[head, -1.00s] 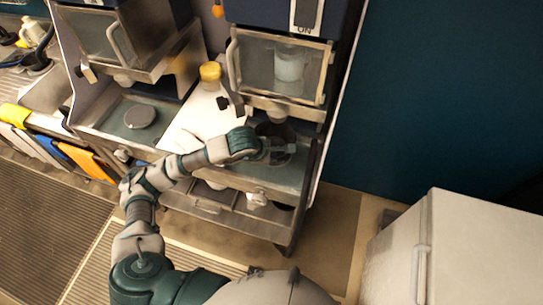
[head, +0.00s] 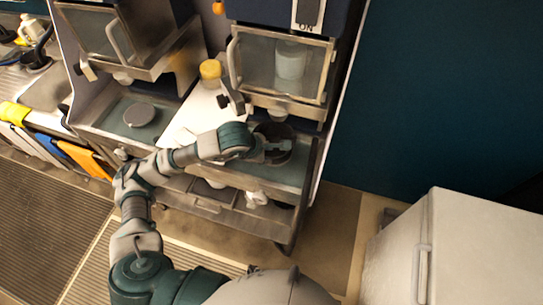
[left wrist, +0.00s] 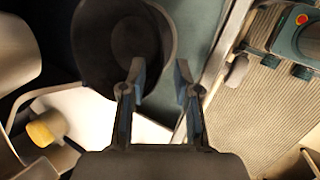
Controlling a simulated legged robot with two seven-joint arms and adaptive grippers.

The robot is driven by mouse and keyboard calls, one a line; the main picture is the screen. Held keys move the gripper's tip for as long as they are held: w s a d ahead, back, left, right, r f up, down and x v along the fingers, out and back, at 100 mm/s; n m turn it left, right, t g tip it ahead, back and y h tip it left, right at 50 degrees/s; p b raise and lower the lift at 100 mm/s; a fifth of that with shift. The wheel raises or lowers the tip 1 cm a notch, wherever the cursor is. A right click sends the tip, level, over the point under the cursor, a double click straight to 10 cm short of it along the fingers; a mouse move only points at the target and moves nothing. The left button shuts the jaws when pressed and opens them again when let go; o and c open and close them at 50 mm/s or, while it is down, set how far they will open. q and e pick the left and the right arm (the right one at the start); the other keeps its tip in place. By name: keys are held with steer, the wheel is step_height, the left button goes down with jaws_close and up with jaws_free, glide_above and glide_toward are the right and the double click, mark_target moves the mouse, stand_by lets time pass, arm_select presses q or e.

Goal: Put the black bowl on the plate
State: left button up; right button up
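The black bowl (head: 271,131) sits on the shelf under the right-hand dispenser, partly covered by my left gripper (head: 281,149). In the left wrist view, the dark bowl (left wrist: 105,55) fills the upper left. My left gripper (left wrist: 160,78) is open there, with its two fingers apart and the bowl's right rim lying between and beyond their tips. I cannot tell whether a finger touches the rim. A flat grey disc (head: 139,115), possibly the plate, lies on the shelf under the left-hand dispenser. My right gripper is not in view.
A bottle with a yellow cap (head: 210,70) stands between the two dispensers. The right dispenser's clear bin (head: 285,65) hangs close above the bowl. A white cabinet (head: 455,250) stands at lower right. The striped floor mat (head: 45,225) is clear.

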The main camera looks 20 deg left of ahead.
arm_select(q)
steer(key=d+v, duration=0.1)
steer(key=v, duration=0.5)
steer(key=shift+s+a+r, duration=0.25)
steer(key=shift+r, duration=0.25)
steer(key=shift+a, duration=0.3)
steer(key=shift+f, duration=0.1)
